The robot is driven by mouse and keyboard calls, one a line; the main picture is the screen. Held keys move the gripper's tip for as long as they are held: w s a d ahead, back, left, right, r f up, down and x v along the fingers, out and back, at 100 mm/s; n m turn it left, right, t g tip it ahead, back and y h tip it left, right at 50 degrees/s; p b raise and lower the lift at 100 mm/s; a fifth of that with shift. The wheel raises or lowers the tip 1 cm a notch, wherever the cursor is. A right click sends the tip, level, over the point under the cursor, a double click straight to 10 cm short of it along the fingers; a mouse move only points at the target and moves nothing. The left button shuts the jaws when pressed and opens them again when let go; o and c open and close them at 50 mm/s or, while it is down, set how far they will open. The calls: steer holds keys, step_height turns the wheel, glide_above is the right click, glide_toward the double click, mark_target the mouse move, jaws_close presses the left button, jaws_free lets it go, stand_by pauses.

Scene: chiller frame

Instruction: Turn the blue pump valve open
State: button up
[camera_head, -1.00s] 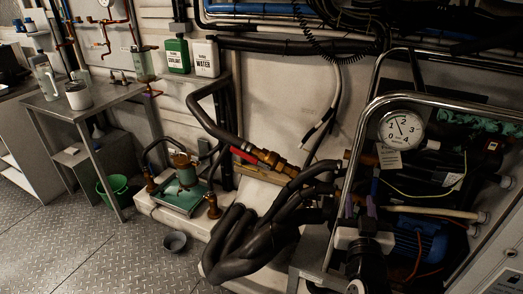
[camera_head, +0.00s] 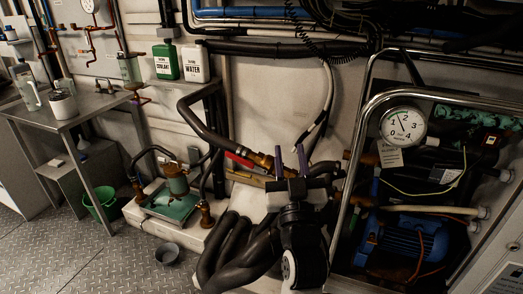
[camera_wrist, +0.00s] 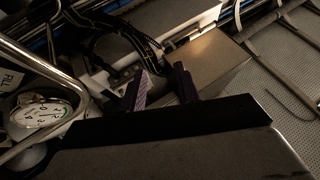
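A narrow blue upright piece (camera_head: 374,188), which may be the blue pump valve's handle, shows left of the pump inside the chrome-tube frame. Its turn position is too small to tell. The blue pump (camera_head: 415,240) lies at the lower right. My gripper (camera_head: 290,160) is left of both, outside the frame, over the black hoses and brass fitting. Its two purple fingers stand apart with nothing between them. In the wrist view my gripper (camera_wrist: 160,88) is also open and empty. I cannot make out the valve there.
A chrome tube frame (camera_head: 348,190) stands between my gripper and the pump. A pressure gauge (camera_head: 403,124) hangs on it and also shows in the wrist view (camera_wrist: 38,118). Thick black hoses (camera_head: 235,250) fill the lower middle. A red handle (camera_head: 240,160) sits on the pipe at left.

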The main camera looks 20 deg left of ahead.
steer(key=a+r+y, duration=0.1)
steer(key=s+a, duration=0.1)
steer(key=a, duration=0.1)
steer(key=s+a+r+n+y, duration=0.1)
steer(key=shift+s+a+r+y, duration=0.2)
steer(key=shift+s+r+y, duration=0.05)
steer(key=shift+r+y, duration=0.1)
steer(key=shift+c, duration=0.3)
